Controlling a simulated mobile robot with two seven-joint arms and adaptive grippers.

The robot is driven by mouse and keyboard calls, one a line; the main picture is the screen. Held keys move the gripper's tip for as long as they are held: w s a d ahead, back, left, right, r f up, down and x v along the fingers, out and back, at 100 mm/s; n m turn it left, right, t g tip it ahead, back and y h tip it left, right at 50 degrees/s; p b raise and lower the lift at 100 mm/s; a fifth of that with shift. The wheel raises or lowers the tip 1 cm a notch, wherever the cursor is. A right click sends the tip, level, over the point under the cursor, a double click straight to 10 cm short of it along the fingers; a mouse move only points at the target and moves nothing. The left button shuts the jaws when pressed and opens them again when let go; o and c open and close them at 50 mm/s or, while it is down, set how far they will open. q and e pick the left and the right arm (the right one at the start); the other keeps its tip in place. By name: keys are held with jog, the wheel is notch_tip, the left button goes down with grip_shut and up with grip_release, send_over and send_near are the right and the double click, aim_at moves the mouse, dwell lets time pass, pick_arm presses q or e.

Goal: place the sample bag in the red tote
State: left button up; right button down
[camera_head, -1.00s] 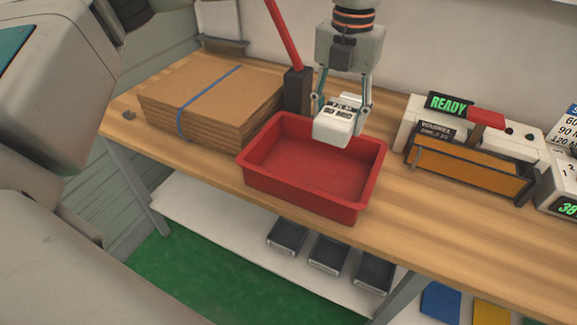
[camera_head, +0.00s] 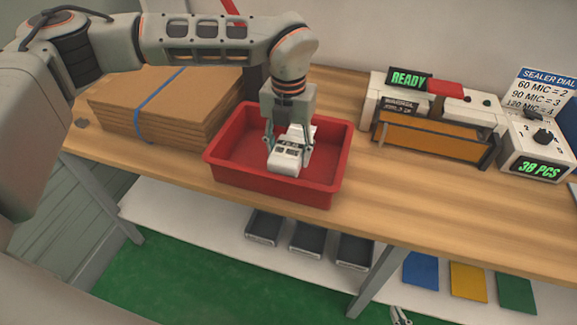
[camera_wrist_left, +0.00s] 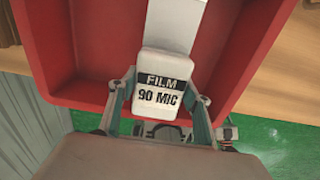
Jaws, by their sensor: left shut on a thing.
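The red tote (camera_head: 228,168) stands on the wooden bench and also fills much of the left wrist view (camera_wrist_left: 75,70). The white sample bag (camera_head: 285,161) has a black-and-white label, which reads "FILM 90 MIC" in the left wrist view (camera_wrist_left: 161,111). My left gripper (camera_head: 288,150) is shut on the bag, one finger on each side, and holds it inside the tote's outline. I cannot tell whether the bag touches the tote floor. Tips of my right gripper (camera_head: 400,316) show at the bottom edge of the head view, far below the bench top; their opening is unclear.
A stack of brown cardboard (camera_head: 165,105) with a blue strap stands left of the tote. A sealer (camera_head: 432,135) with a READY display and a dial box (camera_head: 535,150) stand to the right. Grey trays (camera_head: 306,238) lie on the shelf below.

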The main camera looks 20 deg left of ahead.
pick_arm(q)
jog(key=shift+f, duration=2.7)
jog(key=shift+f, duration=0.2)
jog(key=o, duration=1.3)
jog(key=shift+r, duration=0.1)
notch_tip(320, 180, up, 12)
jog(key=shift+r, duration=0.1)
